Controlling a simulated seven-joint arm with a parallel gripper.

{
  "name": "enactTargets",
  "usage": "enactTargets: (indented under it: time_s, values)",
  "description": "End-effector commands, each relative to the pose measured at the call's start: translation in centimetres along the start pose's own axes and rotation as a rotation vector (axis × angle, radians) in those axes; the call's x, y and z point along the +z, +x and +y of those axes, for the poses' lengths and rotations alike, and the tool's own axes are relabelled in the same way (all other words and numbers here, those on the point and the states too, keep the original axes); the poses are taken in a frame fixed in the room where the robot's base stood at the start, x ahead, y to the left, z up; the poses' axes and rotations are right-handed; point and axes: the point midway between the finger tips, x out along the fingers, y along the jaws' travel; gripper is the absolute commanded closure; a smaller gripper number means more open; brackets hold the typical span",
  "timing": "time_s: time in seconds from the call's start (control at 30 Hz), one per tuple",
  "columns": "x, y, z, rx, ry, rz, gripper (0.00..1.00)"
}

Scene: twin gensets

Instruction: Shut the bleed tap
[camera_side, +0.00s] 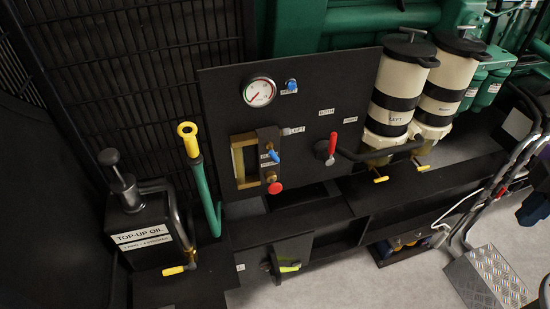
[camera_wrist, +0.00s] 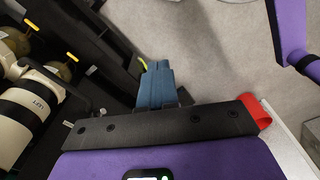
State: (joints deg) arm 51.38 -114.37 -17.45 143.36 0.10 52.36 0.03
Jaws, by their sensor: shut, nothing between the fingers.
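I cannot tell for sure which part is the bleed tap, as the small labels are hard to read. On the dark panel (camera_side: 335,95) in the side view, a small blue knob (camera_side: 291,85) sits right of the gauge. A blue lever (camera_side: 273,156) sits lower, beside the sight window (camera_side: 244,161), with a red knob (camera_side: 275,188) below it. My gripper (camera_wrist: 157,68) shows blue fingers shut together and empty in the wrist view. They are over the grey floor, apart from the panel and its fittings.
A red-handled lever (camera_side: 332,145) points up on the panel. Two filter canisters (camera_side: 398,82) (camera_side: 447,80) stand right of it, with yellow-handled taps (camera_side: 381,179) (camera_side: 421,166) below. A top-up oil can (camera_side: 139,235) stands left. A metal step (camera_side: 490,279) lies right; the floor (camera_side: 345,285) is partly clear.

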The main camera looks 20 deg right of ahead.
Motion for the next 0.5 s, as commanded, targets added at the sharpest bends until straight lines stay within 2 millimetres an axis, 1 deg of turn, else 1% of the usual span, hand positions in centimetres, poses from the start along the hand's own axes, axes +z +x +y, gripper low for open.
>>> enactTargets:
  time_s: [0.07, 0.1, 0.17, 0.2, 0.23, 0.37, 0.47, 0.5]
  values:
    - [0.0, 0.0, 0.0, 0.0, 0.0, 0.0, 1.0]
    - [0.0, 0.0, 0.0, 0.0, 0.0, 0.0, 0.94]
    - [-0.1, 0.0, 0.1, 0.003, -0.004, -0.003, 0.74]
    - [-0.2, 0.1, 0.2, 0.008, -0.012, -0.01, 0.61]
    - [-0.4, 0.1, 0.4, 0.015, -0.022, -0.019, 0.57]
    - [-2.2, 0.6, 1.9, 0.08, -0.119, -0.092, 0.57]
    - [-4.5, 1.2, 3.7, 0.158, -0.239, -0.184, 0.57]
    - [-5.6, 1.5, 4.5, 0.191, -0.29, -0.224, 0.57]
